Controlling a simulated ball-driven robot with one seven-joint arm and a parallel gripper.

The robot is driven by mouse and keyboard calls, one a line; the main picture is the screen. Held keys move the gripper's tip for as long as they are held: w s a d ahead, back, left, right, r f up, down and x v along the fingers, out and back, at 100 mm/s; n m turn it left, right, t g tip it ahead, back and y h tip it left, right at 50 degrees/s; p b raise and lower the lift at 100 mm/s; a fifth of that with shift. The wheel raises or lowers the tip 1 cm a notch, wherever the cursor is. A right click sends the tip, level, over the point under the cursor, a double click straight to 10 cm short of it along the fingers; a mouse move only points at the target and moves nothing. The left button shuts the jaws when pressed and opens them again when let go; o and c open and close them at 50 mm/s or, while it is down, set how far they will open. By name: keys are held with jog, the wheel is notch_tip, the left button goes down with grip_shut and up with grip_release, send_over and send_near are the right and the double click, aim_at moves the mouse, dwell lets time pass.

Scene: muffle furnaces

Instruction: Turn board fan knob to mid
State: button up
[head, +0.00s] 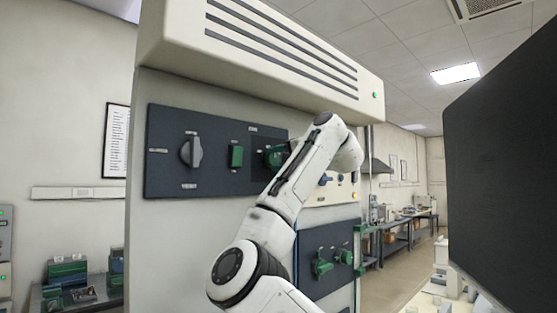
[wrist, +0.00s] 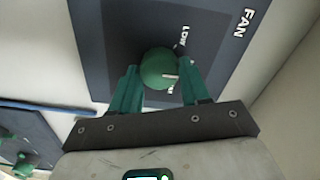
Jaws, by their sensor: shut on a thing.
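The round green fan knob (wrist: 157,66) is on a dark panel (wrist: 105,65) in the wrist view. "FAN" is lettered at the panel's upper right and "LOW" close beside the knob. A white mark on the knob points to the right; other lettering is partly covered. My gripper (wrist: 160,71) is shut on the knob, one green finger on each side. In the head view, my arm covers most of the gripper. A bit of green shows beside the arm, and I cannot tell whether it is finger or knob.
The dark board (head: 215,178) left of my arm carries a grey rotary knob (head: 191,152) and a green switch (head: 236,156). A lower panel (head: 318,285) has green handles. A vented hood (head: 270,50) overhangs the board. A large dark slab (head: 505,165) stands at right.

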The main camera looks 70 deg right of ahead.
jog(key=o, duration=1.1)
jog(key=shift+c, duration=0.2)
jog(key=b+v, duration=0.4)
jog(key=v, duration=0.6)
jog(key=shift+s+a+b, duration=0.15)
jog(key=shift+s+b, duration=0.15)
jog(key=shift+s, duration=0.1)
